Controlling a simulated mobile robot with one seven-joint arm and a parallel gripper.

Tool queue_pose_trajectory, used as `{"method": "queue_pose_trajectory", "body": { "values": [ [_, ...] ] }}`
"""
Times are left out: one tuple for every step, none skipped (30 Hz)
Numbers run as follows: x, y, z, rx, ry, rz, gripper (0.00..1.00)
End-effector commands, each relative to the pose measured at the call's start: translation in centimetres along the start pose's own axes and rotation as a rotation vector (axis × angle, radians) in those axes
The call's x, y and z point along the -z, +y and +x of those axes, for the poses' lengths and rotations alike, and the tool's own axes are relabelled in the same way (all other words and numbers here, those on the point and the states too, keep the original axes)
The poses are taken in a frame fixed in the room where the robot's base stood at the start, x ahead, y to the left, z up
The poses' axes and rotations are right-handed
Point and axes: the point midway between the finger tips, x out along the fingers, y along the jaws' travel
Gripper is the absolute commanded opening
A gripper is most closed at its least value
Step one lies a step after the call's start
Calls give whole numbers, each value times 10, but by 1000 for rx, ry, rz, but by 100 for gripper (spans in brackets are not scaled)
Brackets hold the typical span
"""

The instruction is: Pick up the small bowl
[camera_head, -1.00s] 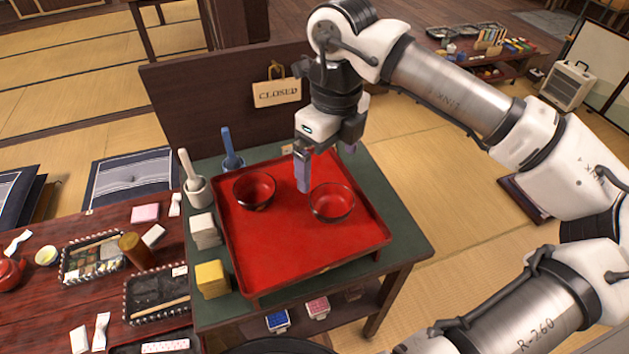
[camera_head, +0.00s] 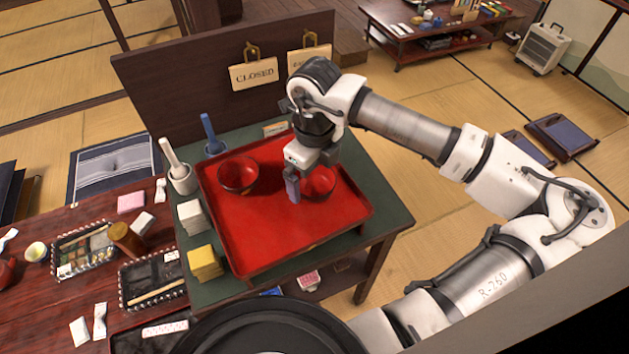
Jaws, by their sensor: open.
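Two small red bowls with dark outsides sit on a red tray (camera_head: 268,240). The left bowl (camera_head: 237,175) stands clear near the tray's far left corner. The right bowl (camera_head: 322,184) is partly hidden behind my gripper. My gripper (camera_head: 303,186) points down at the right bowl, with one finger in front of the bowl's left side. The jaws are open with nothing seen held. The far finger is mostly hidden, and I cannot tell whether the fingers touch the bowl.
The tray lies on a green-topped table (camera_head: 385,221). A dark panel (camera_head: 180,85) rises behind. The tray's front is clear.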

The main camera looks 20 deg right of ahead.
Motion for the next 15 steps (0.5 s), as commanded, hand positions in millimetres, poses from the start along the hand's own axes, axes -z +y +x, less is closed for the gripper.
{"method": "queue_pose_trajectory", "body": {
  "values": [
    [-1, 0, 4, -4, 0, 0, 100],
    [-1, 0, 9, -4, 1, 0, 100],
    [-1, 0, 14, -3, 0, 0, 100],
    [-1, 0, 17, -3, 1, 0, 100],
    [-1, 0, 20, -1, 0, 0, 100],
    [-1, 0, 22, -1, 0, -1, 100],
    [-1, 0, 23, -1, -1, -1, 100],
    [-1, 0, 24, -1, -1, -1, 100],
    [-1, 0, 24, 0, -1, -1, 100],
    [-1, 0, 24, 0, -1, -1, 100],
    [-1, 0, 24, 0, -1, -1, 100],
    [-1, 0, 24, 0, -1, -1, 100],
    [-1, 0, 24, 0, 0, -1, 100],
    [-1, 0, 24, 0, 0, -1, 96],
    [-1, 0, 24, 0, 0, 0, 91]
  ]
}}
